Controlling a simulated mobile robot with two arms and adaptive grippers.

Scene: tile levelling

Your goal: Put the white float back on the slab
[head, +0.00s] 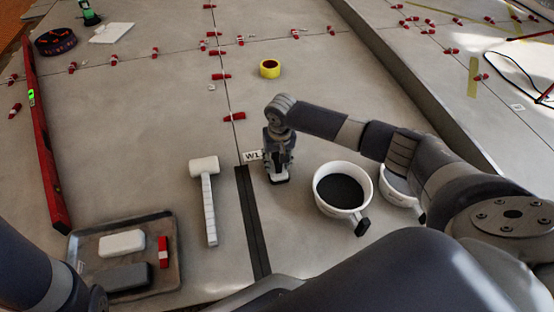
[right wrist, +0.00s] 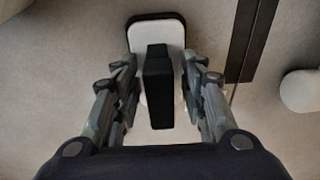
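The white float (right wrist: 157,37) shows in the right wrist view as a white plate with a dark edge and a black block-like handle (right wrist: 158,90). In the head view the white float (head: 280,180) is mostly hidden under my right gripper (head: 279,165) and looks flat on the grey slab (head: 170,105). In the right wrist view my right gripper (right wrist: 160,95) is open. Its fingers stand on either side of the handle, with a gap on both sides. My left arm shows at the lower left, but its gripper is out of view.
A white mallet (head: 209,205) and a dark strip (head: 252,222) lie left of the float. Two white buckets (head: 325,208) (head: 391,192) stand to its right. A tray (head: 165,285) holds blocks. A red level (head: 45,150), yellow tape (head: 269,69) and several red clips lie around.

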